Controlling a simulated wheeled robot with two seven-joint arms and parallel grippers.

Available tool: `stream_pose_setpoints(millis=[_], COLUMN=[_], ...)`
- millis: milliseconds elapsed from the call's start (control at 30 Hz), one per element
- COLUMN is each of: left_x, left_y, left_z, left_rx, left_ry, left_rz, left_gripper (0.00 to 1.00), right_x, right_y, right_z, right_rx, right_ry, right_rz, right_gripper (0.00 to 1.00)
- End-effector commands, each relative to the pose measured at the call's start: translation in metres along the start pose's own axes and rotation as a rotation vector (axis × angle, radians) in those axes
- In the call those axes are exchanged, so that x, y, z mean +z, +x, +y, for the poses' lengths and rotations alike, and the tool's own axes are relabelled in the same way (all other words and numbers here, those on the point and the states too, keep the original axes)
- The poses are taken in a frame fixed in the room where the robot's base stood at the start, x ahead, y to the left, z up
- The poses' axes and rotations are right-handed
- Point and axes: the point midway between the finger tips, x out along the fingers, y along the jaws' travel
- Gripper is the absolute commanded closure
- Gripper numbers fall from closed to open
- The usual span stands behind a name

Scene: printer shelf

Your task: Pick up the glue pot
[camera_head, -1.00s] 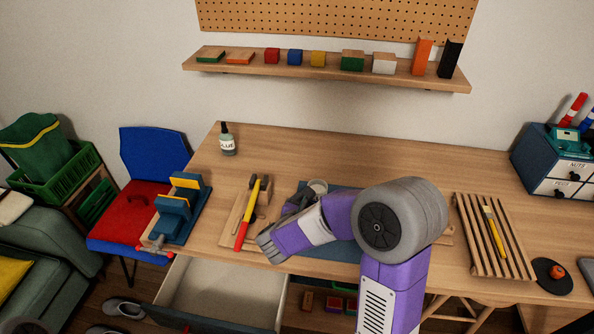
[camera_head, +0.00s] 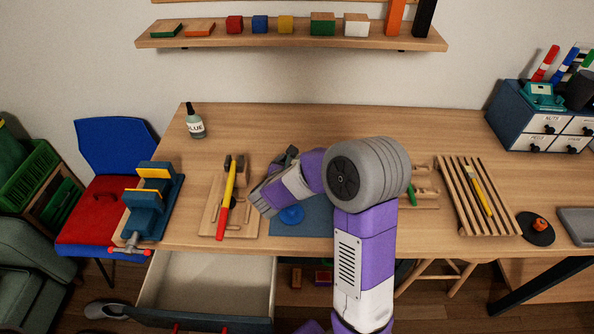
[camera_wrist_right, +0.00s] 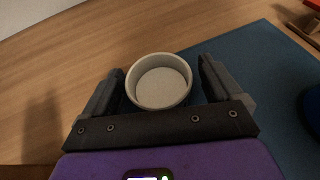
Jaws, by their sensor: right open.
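A dark bottle with a white label reading GLUE (camera_head: 195,122) stands upright at the back left of the workbench. My right gripper (camera_head: 291,152) is well to the right of this bottle, over the bench by the blue mat. In the right wrist view, the open fingers of my right gripper (camera_wrist_right: 157,72) have a round, pale grey, open-topped pot (camera_wrist_right: 160,82) between them, with gaps at both sides. The pot looks empty and is hidden in the head view. My left gripper is not in view.
A board with a red-and-yellow-handled tool (camera_head: 228,195) lies left of the blue mat (camera_head: 316,222). A slatted rack (camera_head: 455,205) holds a brush on the right. A vise (camera_head: 148,205) sits at the left edge. An open drawer (camera_head: 205,285) juts out below.

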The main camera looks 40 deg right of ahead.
Motion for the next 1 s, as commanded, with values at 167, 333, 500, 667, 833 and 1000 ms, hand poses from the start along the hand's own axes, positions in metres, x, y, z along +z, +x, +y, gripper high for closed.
stream_pose_setpoints(millis=[167, 333, 500, 667, 833, 1000], left_x=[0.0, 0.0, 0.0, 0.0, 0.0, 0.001], left_y=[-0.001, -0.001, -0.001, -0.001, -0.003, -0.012], left_z=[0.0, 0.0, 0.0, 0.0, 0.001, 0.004], left_rx=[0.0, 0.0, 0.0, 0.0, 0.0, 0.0], left_ry=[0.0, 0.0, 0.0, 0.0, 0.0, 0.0], left_rz=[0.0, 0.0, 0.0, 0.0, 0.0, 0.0], left_gripper=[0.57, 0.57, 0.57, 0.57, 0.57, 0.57], right_x=[0.001, 0.0, 0.001, 0.001, 0.004, 0.015], right_y=[-0.001, -0.001, -0.001, -0.001, -0.003, -0.007], right_z=[0.0, 0.0, 0.0, 0.0, 0.001, 0.002], right_rx=[0.0, 0.0, 0.001, 0.001, 0.001, 0.004], right_ry=[0.0, 0.0, 0.001, 0.001, 0.001, 0.001], right_rz=[0.0, 0.0, -0.001, 0.0, -0.001, -0.001], right_gripper=[0.2, 0.46, 0.69, 0.7, 0.7, 0.7])
